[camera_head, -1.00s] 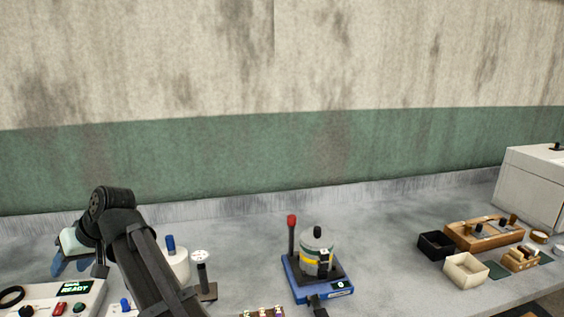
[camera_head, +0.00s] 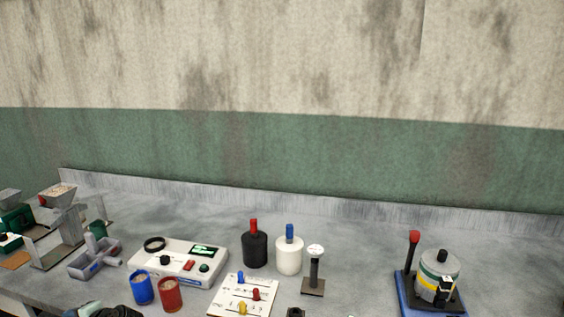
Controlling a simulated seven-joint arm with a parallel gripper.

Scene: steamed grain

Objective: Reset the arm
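My gripper is not in view. A dark piece at the bottom left edge looks like part of my arm; the rest of the arm is below the picture. No fingers show, so I cannot see whether anything is held. On the grey bench stand a black bottle with a red top (camera_head: 255,250) and a white bottle with a blue top (camera_head: 289,255), side by side and upright.
A blue cup (camera_head: 142,290) and a red cup (camera_head: 169,296) stand before a white control box (camera_head: 178,262). A white card with coloured pegs (camera_head: 241,296), a small stand (camera_head: 315,270) and a pot on a blue base (camera_head: 438,278) are to the right. Grey machines (camera_head: 60,225) stand left.

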